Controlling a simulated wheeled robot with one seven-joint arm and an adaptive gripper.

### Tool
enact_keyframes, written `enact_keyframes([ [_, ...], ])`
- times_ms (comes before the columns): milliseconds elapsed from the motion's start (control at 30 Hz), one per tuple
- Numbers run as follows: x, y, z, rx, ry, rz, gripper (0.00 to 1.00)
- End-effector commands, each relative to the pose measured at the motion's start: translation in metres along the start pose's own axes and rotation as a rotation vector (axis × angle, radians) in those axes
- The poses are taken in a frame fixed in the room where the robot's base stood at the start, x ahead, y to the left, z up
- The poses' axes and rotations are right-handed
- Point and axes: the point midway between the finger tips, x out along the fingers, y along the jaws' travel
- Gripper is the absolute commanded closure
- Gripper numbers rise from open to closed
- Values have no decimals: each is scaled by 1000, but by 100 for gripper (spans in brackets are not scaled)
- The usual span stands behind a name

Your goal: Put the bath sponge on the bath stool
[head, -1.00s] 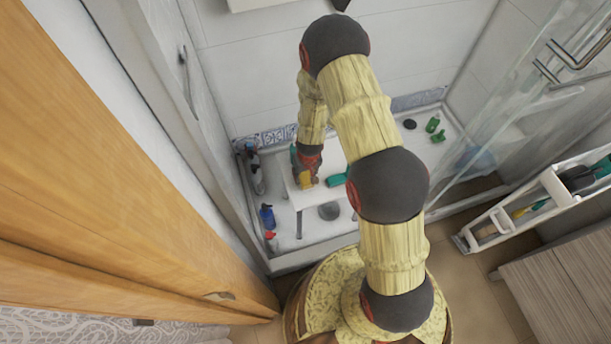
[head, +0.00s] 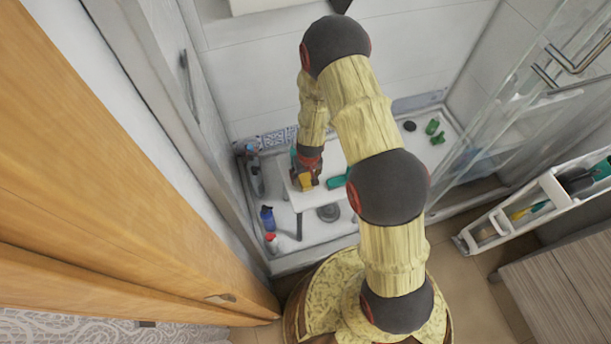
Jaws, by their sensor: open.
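The white bath stool (head: 284,192) stands in the shower tray, partly covered by my arm. My gripper (head: 304,184) is open, pointing down at the left part of the stool's top. A small yellow-orange patch shows at its fingertips. I cannot tell whether this is the bath sponge or part of the gripper, or whether it touches the stool top. No other sponge can be made out clearly. A green object (head: 337,181) lies on the stool to the right of the gripper, partly hidden by my arm.
A blue bottle (head: 267,217) and a red-topped bottle (head: 271,242) stand left of the stool. Green items (head: 432,126) and a dark round item (head: 409,126) lie at the tray's back right. A glass door (head: 495,125) and a white cart (head: 547,192) stand to the right.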

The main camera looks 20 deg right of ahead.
Motion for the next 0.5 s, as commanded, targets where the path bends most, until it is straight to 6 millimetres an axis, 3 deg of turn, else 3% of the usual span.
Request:
enact_keyframes([
  [200,-44,0,-2,0,2,0,41],
  [500,-92,0,-1,0,1,0,41],
])
